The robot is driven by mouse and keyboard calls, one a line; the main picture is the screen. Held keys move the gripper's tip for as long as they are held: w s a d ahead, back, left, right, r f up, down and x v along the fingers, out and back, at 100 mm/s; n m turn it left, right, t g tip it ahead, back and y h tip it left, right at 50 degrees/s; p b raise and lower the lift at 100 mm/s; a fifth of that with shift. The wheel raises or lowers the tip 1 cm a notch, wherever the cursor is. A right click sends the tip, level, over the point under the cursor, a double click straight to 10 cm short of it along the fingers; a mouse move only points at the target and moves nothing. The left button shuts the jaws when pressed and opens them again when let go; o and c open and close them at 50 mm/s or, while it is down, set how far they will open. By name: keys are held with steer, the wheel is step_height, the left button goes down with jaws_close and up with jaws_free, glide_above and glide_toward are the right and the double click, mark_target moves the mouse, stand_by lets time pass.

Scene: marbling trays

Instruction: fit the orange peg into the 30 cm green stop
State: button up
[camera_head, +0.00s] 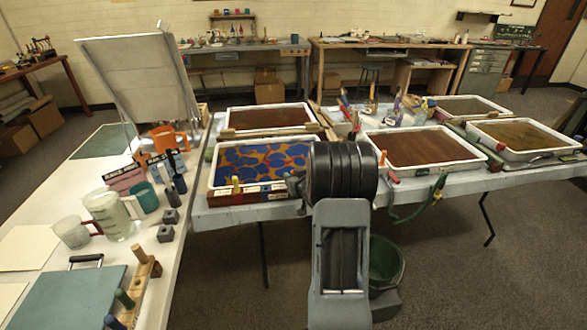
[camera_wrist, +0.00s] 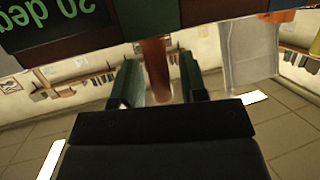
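In the wrist view an orange-brown peg (camera_wrist: 156,70) stands between the two fingers of my gripper (camera_wrist: 160,78). The far end of the peg meets the underside of a row of coloured blocks, below a green block (camera_wrist: 152,14) and close to a dark red one (camera_wrist: 206,9). I cannot tell whether the peg enters the green block. A narrow gap seems to show on one side of the peg, so the grip is unclear. In the head view my gripper is beside the right end of the front rail (camera_head: 262,193) of the blue-and-orange tray; my arm hides the peg there.
A yellow peg (camera_head: 236,185) stands at the rail's left part. A brown-liquid tray (camera_head: 450,166) is on the right. Mugs, small grey blocks and a wooden peg rack (camera_head: 145,283) are on the left table. A green bucket (camera_head: 388,262) is on the floor.

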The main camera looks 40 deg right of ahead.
steer(key=shift+o, duration=0.8)
steer(key=p+v, duration=0.1)
steer(key=v, duration=1.3)
steer(key=shift+w, duration=0.1)
